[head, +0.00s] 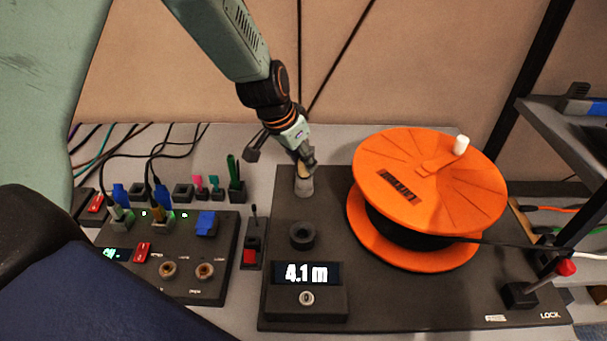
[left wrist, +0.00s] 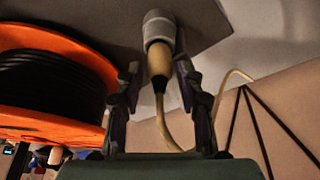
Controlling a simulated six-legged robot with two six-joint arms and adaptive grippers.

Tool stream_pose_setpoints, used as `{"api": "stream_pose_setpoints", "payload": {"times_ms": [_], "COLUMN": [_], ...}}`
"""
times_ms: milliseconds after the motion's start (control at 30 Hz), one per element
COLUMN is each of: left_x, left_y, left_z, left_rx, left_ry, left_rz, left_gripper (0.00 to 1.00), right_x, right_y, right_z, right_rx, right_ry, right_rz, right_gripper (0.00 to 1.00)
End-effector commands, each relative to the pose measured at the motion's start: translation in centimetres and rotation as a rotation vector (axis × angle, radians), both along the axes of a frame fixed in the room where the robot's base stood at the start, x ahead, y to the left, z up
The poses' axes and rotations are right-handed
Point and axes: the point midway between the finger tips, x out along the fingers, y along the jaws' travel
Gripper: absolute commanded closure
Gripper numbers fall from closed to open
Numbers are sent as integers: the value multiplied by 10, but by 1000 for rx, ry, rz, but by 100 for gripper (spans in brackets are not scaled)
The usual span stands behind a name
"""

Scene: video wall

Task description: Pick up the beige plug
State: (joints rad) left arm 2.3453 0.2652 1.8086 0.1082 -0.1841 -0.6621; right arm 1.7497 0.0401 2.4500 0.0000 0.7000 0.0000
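The beige plug (left wrist: 158,62) sits in a grey cylindrical holder (left wrist: 158,27) in the left wrist view, with its pale cable curving away behind. In the head view the holder (head: 304,187) stands upright on the dark board behind the black ring; the plug's beige top (head: 302,171) shows partly, with my gripper over it. My left gripper (head: 283,152) is at the plug. In the left wrist view its two fingers (left wrist: 157,73) are open on either side of the plug, with small gaps visible. My right gripper is not in view.
A large orange cable reel (head: 430,185) stands close right of the holder. A black ring (head: 302,235) and a display reading 4.1 m (head: 306,273) are in front. A panel with plugs and switches (head: 190,275) lies left. A wall (head: 400,60) is behind.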

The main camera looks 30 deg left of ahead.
Motion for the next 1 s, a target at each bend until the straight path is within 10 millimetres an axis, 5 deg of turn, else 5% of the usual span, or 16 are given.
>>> {"api": "stream_pose_setpoints", "payload": {"times_ms": [267, 700, 1000], "left_x": [2, 1, 1], "left_y": [0, 0, 0], "left_z": [-1, -1, -1], "left_rx": [1, -1, 0], "left_ry": [-1, -1, 0], "left_rz": [0, 1, 1], "left_gripper": [62, 99, 100], "right_x": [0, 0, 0], "right_y": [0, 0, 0], "right_z": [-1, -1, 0], "right_rx": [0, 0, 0], "right_ry": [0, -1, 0], "right_rz": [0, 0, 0], "right_gripper": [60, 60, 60]}}
